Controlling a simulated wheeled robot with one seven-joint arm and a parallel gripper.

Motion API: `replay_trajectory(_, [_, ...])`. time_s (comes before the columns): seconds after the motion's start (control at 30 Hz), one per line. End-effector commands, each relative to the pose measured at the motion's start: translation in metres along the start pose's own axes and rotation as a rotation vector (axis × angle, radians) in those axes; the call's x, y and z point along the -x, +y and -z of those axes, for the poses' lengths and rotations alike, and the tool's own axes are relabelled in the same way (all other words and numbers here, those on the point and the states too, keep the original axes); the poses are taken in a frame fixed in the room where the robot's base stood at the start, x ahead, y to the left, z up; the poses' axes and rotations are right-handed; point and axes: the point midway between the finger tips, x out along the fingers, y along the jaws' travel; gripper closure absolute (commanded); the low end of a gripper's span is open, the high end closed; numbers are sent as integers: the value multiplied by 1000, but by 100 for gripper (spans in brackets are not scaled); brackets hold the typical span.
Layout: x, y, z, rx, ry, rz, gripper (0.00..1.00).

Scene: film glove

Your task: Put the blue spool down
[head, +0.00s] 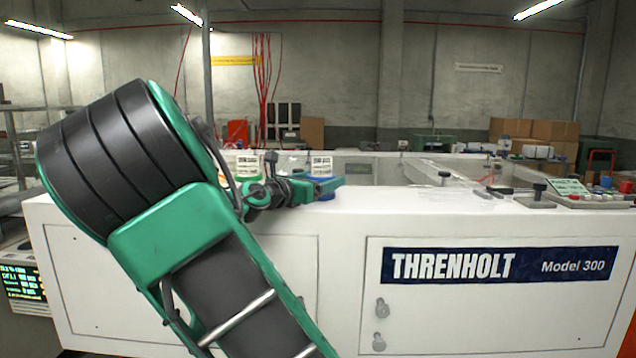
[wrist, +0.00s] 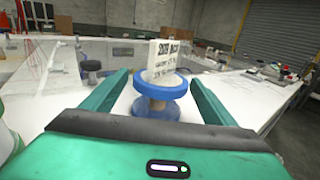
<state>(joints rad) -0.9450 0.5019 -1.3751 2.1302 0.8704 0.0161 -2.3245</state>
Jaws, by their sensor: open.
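The blue spool (wrist: 157,106) stands upright on the white top of the machine (wrist: 70,135), with a printed white card (wrist: 164,56) rising from its upper end. In the wrist view my gripper (wrist: 158,78) is open, with one green finger on each side of the spool and a visible gap to each. In the head view the spool (head: 322,193) is partly hidden behind my gripper (head: 328,184), near the front edge of the machine top. Its card (head: 321,166) shows above the fingers.
A second printed card (head: 248,163) stands to the left of my gripper. A clamp with a black knob (head: 539,190) and a control panel with buttons (head: 600,198) lie to the right on the machine top. Clear panels (head: 380,168) stand behind. White surface right of the spool is free.

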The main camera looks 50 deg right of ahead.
Motion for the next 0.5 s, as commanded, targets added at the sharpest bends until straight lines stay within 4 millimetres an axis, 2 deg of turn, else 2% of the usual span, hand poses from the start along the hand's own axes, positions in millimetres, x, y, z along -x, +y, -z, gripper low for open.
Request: replay_trajectory(0.5, [81, 2, 0, 1, 0, -6, 20])
